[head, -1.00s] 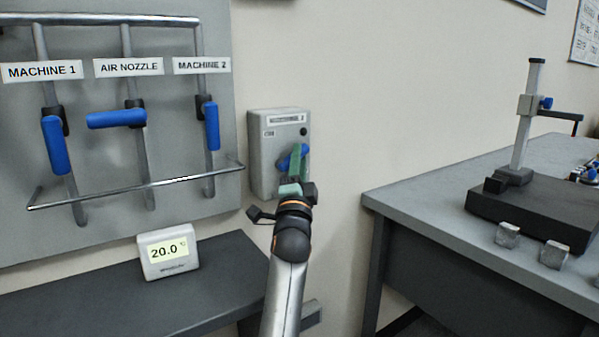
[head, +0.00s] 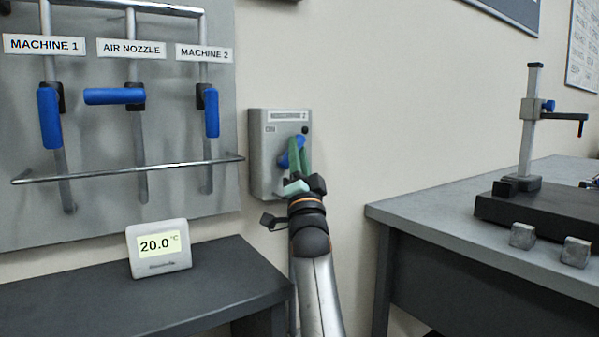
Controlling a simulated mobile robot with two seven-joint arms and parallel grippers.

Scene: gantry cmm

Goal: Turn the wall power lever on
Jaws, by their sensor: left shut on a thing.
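The wall power box (head: 262,160) is a grey box on the wall right of the valve panel. Its blue lever (head: 291,151) shows at the middle right of the box face and looks tilted. My left gripper (head: 299,154), with green fingers, reaches up to the lever from below and is shut on it. The fingers and wrist hide part of the lever and the lower right of the box. My right gripper is not in view.
The panel (head: 105,135) at left carries several pipes with blue valve handles and a horizontal rail (head: 130,172). A temperature display (head: 159,249) stands on a dark bench (head: 215,285). At right, a grey table (head: 420,222) holds a black plate with a measuring stand (head: 529,130).

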